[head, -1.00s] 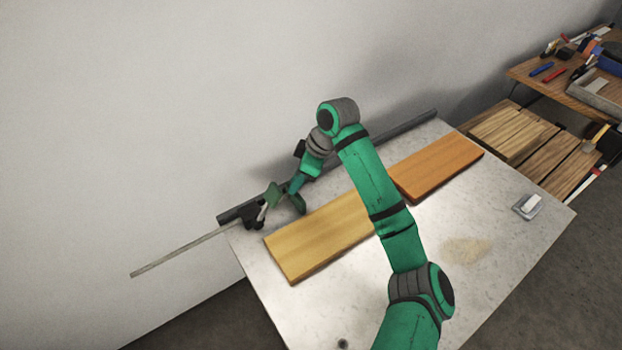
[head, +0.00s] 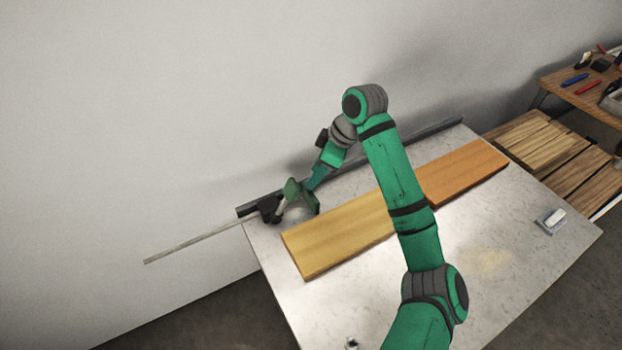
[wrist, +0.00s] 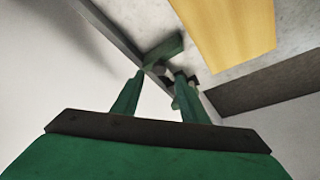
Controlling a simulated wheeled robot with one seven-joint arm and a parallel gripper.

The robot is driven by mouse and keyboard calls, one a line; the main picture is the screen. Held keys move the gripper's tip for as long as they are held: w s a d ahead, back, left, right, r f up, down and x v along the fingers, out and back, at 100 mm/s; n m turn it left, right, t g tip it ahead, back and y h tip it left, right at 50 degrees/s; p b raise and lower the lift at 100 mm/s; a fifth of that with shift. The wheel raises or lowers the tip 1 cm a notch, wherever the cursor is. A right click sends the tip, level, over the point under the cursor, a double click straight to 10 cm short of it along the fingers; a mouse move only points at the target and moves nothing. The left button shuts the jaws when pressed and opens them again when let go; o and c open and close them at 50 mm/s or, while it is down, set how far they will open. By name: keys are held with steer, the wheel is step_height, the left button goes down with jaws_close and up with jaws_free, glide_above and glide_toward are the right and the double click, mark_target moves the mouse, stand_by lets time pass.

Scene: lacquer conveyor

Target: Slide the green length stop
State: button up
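The green length stop (wrist: 165,48) shows in the wrist view as a short green bar beside the dark rail, reaching toward the yellow board. In the head view a green piece (head: 312,204) by the rail looks like it, though my gripper partly blends with it. My gripper (wrist: 160,78) has its two green fingers apart, with the stop just beyond the tips. A small grey knob shows between them. Whether a finger touches the stop I cannot tell. In the head view my gripper (head: 298,194) is low at the left end of the rail.
The dark rail (head: 400,148) runs along the table's back edge by the wall. A black block (head: 268,210) and thin rod (head: 195,243) extend off its left end. A yellow board (head: 335,235) and orange board (head: 465,172) lie in front. The table (head: 400,305) front is mostly clear.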

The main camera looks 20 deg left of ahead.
steer(key=v, duration=0.6)
steer(key=shift+s+r, duration=0.25)
steer(key=shift+r, duration=0.1)
steer(key=shift+d, duration=0.1)
steer(key=shift+w, duration=0.1)
